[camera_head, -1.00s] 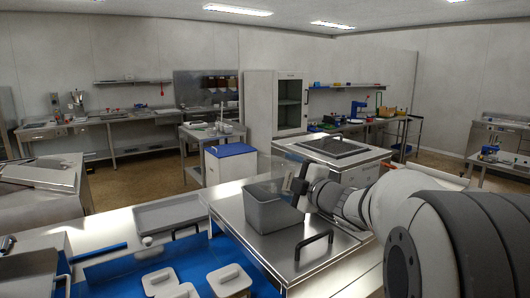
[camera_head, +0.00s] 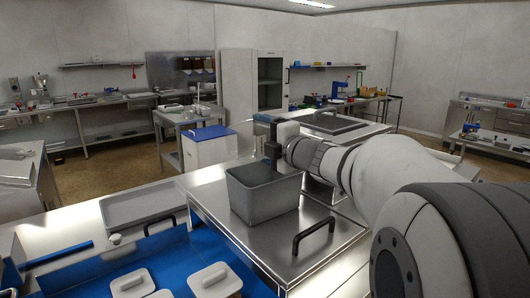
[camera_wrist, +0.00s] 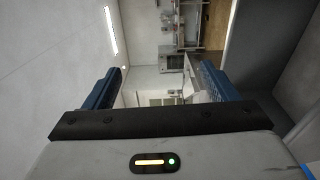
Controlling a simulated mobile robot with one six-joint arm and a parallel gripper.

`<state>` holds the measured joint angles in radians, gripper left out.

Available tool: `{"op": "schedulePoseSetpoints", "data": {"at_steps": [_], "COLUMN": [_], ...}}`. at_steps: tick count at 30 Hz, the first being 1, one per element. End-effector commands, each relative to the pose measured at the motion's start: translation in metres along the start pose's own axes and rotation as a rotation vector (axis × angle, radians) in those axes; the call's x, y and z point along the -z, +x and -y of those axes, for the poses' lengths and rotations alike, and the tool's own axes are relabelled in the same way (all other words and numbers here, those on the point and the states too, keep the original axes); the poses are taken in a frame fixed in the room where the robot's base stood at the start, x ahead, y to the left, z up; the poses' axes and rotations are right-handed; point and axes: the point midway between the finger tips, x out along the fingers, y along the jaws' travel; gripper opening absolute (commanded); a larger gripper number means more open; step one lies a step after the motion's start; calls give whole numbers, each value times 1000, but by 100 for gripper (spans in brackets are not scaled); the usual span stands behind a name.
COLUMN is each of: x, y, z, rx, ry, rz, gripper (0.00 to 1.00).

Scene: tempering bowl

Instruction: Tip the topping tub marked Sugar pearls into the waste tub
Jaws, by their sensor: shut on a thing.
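The waste tub, taken to be the open grey bin (camera_head: 263,194), stands upright on a steel worktop. In the head view my gripper (camera_head: 272,142) is just above its back rim, turned on its side. In the wrist view its two blue fingers (camera_wrist: 162,85) stand apart, and it is shut on a see-through tub that barely shows against the room behind. I cannot read a mark on that tub, make out its contents or judge its tilt exactly. The grey wall at the right of the wrist view may be the bin.
A black handle (camera_head: 314,236) rises from the steel top in front of the bin. A shallow grey tray (camera_head: 148,221) lies to the left. White lidded tubs (camera_head: 130,284) stand in the blue area at the front. A white box with a blue lid (camera_head: 209,148) stands behind.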

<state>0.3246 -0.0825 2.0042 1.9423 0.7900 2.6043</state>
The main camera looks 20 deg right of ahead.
Motion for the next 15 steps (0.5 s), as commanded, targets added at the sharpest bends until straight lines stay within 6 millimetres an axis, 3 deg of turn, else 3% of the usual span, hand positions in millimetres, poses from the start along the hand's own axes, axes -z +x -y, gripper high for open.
{"op": "schedulePoseSetpoints", "data": {"at_steps": [1,7,14,15], "x": [3,17,38,43], "y": [0,-1,-1,-1], "z": [7,-1,-12,-21], "rx": [-4,-4,-5,-6], "ry": [-52,-280,-585,-665], "rz": [2,4,5,4], "gripper": [48,48,48,48]}}
